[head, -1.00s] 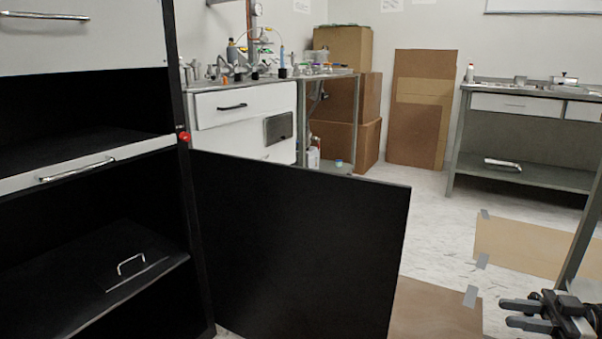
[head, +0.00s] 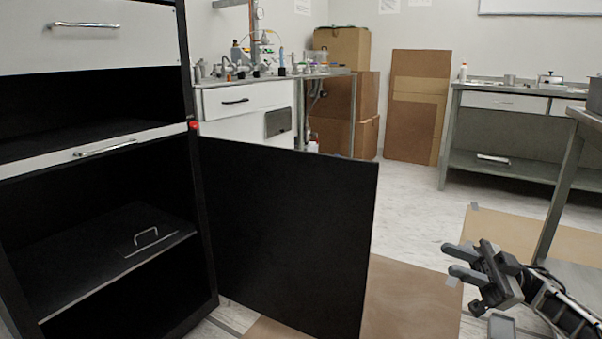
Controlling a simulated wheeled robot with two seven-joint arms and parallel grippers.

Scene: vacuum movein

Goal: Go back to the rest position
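My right gripper (head: 462,262) is at the lower right of the head view. Its two grey fingers point left and stand apart with nothing between them. It hangs over the floor, to the right of the open black cabinet door (head: 285,235), with a gap between them. My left gripper is not in view.
The cabinet (head: 205,230) at left has its black door swung open toward the middle. A workbench (head: 500,170) stands at the back right and a nearer table (head: 556,200) at the right edge. Cardboard sheets (head: 410,300) lie on the floor. Boxes (head: 342,110) stand at the back.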

